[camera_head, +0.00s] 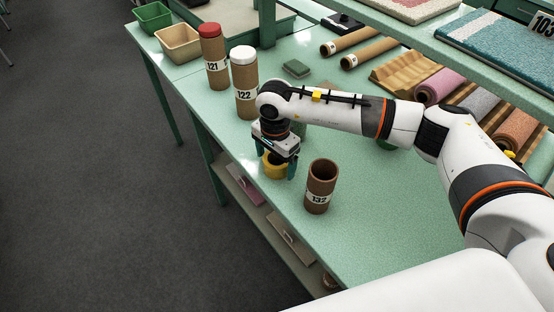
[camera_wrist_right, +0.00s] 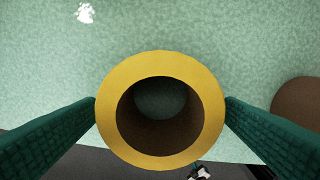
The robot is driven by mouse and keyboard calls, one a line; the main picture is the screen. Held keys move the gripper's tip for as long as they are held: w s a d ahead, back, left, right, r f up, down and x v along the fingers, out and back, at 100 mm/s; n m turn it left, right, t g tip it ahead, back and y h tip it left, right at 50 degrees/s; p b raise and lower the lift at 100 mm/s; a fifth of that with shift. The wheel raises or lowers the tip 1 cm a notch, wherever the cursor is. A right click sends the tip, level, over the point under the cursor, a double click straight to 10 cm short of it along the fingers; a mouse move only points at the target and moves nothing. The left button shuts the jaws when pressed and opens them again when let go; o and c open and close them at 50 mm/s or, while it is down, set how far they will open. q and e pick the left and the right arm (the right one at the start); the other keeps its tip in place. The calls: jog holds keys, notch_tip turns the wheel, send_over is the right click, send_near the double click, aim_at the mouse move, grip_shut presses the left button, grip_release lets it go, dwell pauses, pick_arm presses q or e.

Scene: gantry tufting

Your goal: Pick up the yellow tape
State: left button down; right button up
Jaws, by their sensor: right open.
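The yellow tape (camera_head: 273,168) is a ring standing on the green table near its front edge, with its hole facing up. In the right wrist view the yellow tape (camera_wrist_right: 160,66) fills the middle, its brown inner wall and the table showing through the hole. My right gripper (camera_head: 277,168) points down over the tape. Its two green fingers stand on either side of the ring, open, close to its outer sides; I cannot tell whether they touch it. My left gripper is not in view.
An open brown tube marked 132 (camera_head: 320,187) stands just right of the tape. Tubes with a white lid (camera_head: 245,85) and a red lid (camera_head: 215,58) stand farther back. A raised shelf (camera_head: 420,39) runs along the right. The table (camera_head: 360,225) is clear at the front right.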

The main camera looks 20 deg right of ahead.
jog(key=shift+c, duration=0.3)
jog(key=c, duration=1)
